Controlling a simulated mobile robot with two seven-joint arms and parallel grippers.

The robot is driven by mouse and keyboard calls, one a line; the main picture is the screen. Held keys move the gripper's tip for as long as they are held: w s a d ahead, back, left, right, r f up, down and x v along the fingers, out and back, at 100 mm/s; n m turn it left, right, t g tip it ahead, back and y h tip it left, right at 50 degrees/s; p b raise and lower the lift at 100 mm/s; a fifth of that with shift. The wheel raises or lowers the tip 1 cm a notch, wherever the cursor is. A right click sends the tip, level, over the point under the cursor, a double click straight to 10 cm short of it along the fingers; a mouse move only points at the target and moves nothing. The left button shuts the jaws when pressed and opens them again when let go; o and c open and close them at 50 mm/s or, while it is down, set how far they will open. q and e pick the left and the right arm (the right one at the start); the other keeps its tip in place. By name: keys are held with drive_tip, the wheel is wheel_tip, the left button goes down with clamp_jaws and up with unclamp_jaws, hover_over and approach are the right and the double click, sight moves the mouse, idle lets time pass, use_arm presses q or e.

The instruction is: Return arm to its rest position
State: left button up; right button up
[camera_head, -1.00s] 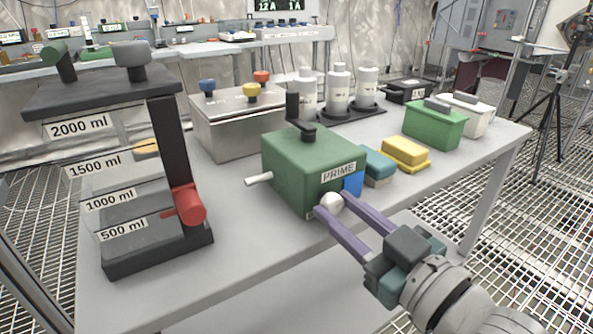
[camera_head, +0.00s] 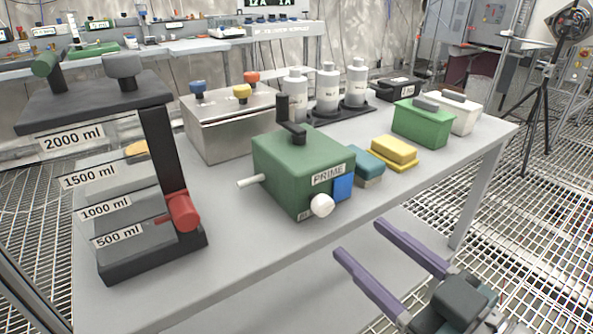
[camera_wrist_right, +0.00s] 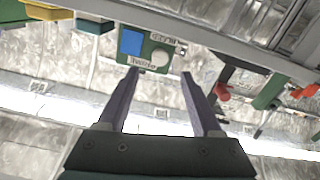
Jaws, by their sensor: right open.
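My right gripper (camera_head: 375,250) is open and empty in the head view, its two purple fingers spread in front of the table's front edge. It also shows in the right wrist view (camera_wrist_right: 160,85), with nothing between the fingers. The green box (camera_head: 302,165) labelled PRIME stands on the table, with a white round knob (camera_head: 321,205), a blue square and a black crank on top. The fingers are apart from the knob. In the right wrist view the knob (camera_wrist_right: 161,58) lies beyond the fingertips. My left gripper is not in view.
The table (camera_head: 235,235) carries a black stand with a red valve (camera_head: 182,211), a steel box (camera_head: 228,128), white bottles (camera_head: 327,88), a yellow block (camera_head: 394,151) and a green container (camera_head: 422,122). A tripod (camera_head: 545,105) stands at right. Grated floor lies open at lower right.

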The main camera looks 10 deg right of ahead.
drive_tip(key=v, duration=0.2)
drive_tip(key=shift+s+d, duration=0.1)
drive_tip(key=shift+s, duration=0.15)
